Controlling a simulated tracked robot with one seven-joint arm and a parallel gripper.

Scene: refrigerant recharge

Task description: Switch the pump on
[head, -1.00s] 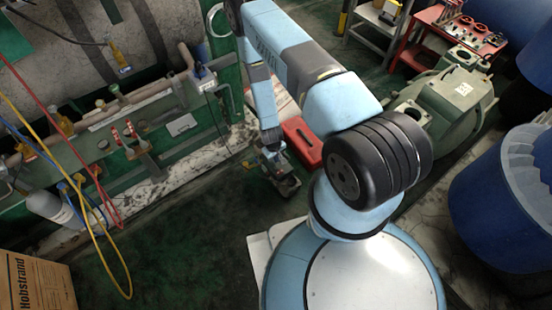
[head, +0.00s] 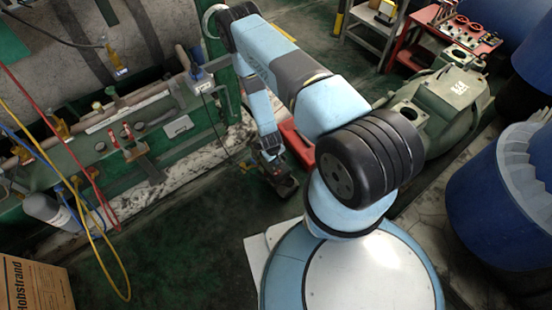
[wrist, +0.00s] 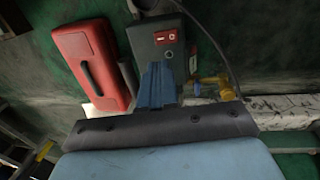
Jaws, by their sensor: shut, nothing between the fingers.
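The pump (head: 276,181) is a dark unit on the floor, partly hidden by my gripper in the head view. In the wrist view its dark grey casing (wrist: 150,30) shows a red switch with white marks (wrist: 166,37) on its face. My gripper (wrist: 158,66) is shut and empty, its blue fingers pointing at the casing just below the switch. I cannot tell whether the fingertips touch the pump. In the head view my gripper (head: 270,154) is low over the pump. The switch is not visible there.
A red case (wrist: 92,62) lies beside the pump on its left in the wrist view. A yellow and blue fitting (wrist: 210,85) and a dark hose are at its right. The green pipe rack (head: 150,145) stands left in the head view. Dark floor in front is clear.

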